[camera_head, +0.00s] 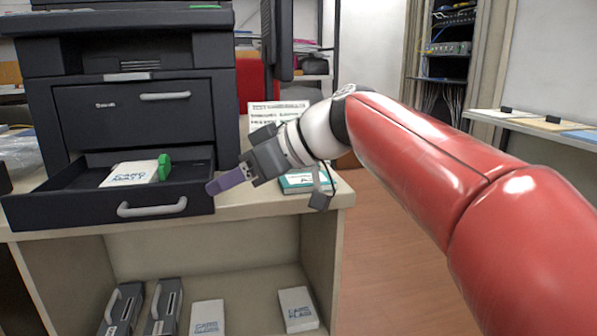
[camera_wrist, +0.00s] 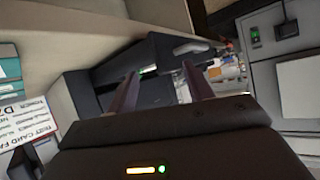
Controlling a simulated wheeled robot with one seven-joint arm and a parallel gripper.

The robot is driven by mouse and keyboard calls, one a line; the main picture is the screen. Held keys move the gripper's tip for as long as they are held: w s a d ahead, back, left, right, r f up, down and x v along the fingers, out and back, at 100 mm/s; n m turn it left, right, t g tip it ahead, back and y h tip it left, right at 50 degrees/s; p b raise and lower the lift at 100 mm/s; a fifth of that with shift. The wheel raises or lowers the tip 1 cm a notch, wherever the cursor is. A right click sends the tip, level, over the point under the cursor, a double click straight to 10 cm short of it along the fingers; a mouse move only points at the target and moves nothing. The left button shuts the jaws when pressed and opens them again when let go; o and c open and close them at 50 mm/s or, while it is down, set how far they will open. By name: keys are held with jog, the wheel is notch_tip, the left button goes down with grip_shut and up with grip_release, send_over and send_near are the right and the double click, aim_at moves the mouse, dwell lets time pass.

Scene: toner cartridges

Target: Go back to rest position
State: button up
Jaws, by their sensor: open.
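My gripper (camera_head: 228,180) is in front of the right end of the printer's open lower drawer (camera_head: 110,205), with my red and white arm reaching in from the right. In the wrist view my gripper (camera_wrist: 160,90) shows two dark purple fingers spread apart with nothing between them. The drawer's dark front and handle (camera_wrist: 192,47) lie beyond the fingers. A white card pack (camera_head: 130,175) with a green piece (camera_head: 164,167) lies in the drawer, clear of my gripper.
The black printer (camera_head: 140,95) stands on a pale counter (camera_head: 262,208). A teal-edged pack (camera_head: 303,182) lies behind my gripper. Card packs (camera_head: 297,308) and toner cartridges (camera_head: 165,305) stand on the lower shelf. A side table (camera_head: 540,125) is at right. The floor (camera_head: 385,235) right of the counter looks clear.

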jog(key=s+d+f+m+t+h+p, duration=0.1)
jog(key=s+d+f+m+h+p, duration=0.3)
jog(key=s+d+f+m, duration=0.3)
jog(key=s+d+f+m+t+h+p, duration=0.1)
jog(key=s+d+f+m+h+p, duration=0.4)
jog(key=d, duration=1.3)
jog(key=s+f+m+h, duration=0.2)
jog(key=s+f, duration=0.2)
jog(key=s, duration=0.1)
jog(key=shift+s+t+h, duration=0.25)
jog(key=shift+t+h, duration=0.05)
